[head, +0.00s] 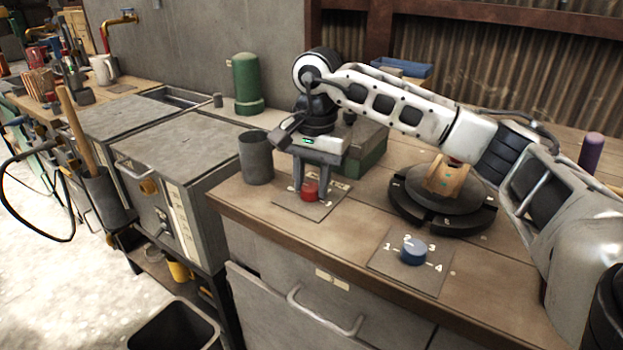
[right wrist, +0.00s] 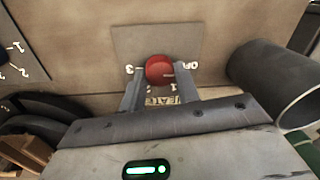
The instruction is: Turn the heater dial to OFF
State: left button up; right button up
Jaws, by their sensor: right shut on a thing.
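The heater dial, a red round knob (head: 310,190), sits on a grey plate near the counter's front edge. It also shows in the right wrist view (right wrist: 159,68), with OFF on its right and a 3 on its left. A short pale mark on the knob lies towards the right, roughly on the OFF side; its exact setting is hard to read. My right gripper (head: 311,183) points down from above and is shut on the knob, one finger on each side. The lettering on the plate (right wrist: 160,38) is partly hidden by the gripper. My left gripper is not in view.
A blue dial (head: 413,251) on a numbered plate is to the right. A dark cup (head: 256,158) stands close left of my right gripper. A round dark turntable (head: 440,208) carries a wooden piece (head: 446,180). A green cylinder (head: 246,84) stands behind.

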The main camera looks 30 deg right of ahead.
aim_at(315, 188)
dwell(0.5)
jog(key=o, duration=1)
jog(key=shift+c, duration=0.2)
jog(key=shift+r, duration=0.1)
pick_arm(q)
jog(key=p, duration=0.2)
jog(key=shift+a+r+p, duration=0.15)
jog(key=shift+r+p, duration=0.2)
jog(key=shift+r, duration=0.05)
pick_arm(e)
notch_tip(315, 188, up, 16)
jog(key=shift+s+d, duration=0.2)
jog(key=shift+s, duration=0.15)
